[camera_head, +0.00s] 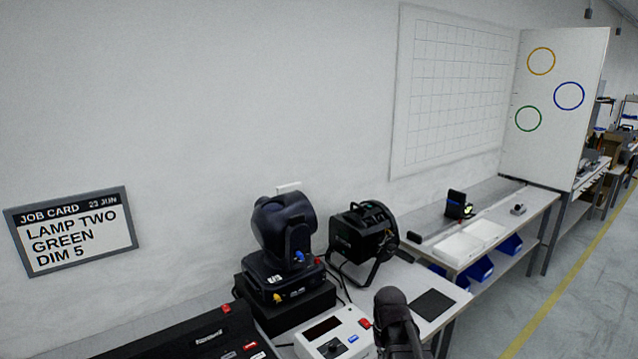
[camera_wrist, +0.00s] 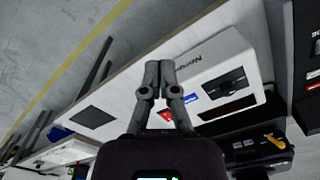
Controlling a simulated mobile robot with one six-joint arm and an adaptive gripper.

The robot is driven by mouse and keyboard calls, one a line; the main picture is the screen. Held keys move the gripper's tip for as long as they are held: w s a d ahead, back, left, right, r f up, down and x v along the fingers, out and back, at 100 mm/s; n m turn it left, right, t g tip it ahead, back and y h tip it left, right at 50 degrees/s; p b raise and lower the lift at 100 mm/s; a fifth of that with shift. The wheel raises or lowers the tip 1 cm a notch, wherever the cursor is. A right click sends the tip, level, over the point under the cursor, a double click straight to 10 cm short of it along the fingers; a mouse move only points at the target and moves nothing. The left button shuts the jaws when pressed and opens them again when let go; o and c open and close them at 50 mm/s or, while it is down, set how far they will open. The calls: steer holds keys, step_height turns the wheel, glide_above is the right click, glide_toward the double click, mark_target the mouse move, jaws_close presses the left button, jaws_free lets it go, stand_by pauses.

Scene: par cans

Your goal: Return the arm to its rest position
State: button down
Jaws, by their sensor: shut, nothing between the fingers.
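My gripper (camera_wrist: 161,82) shows in the wrist view with its two fingers together and nothing between them. In the head view, part of my arm (camera_head: 393,318) rises at the bottom, to the right of the same white box (camera_head: 312,348). The fingertips cannot be made out in the head view.
A black moving-head lamp (camera_head: 285,240) and a black par can (camera_head: 362,238) stand behind the box. A black case (camera_head: 180,345) lies at the lower left. A dark pad (camera_head: 433,304) lies to the right. A job card (camera_head: 72,232) hangs on the wall.

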steer(key=s, duration=0.8)
steer(key=shift+s, duration=0.4)
steer(key=shift+d, duration=0.1)
stand_by(0.4)
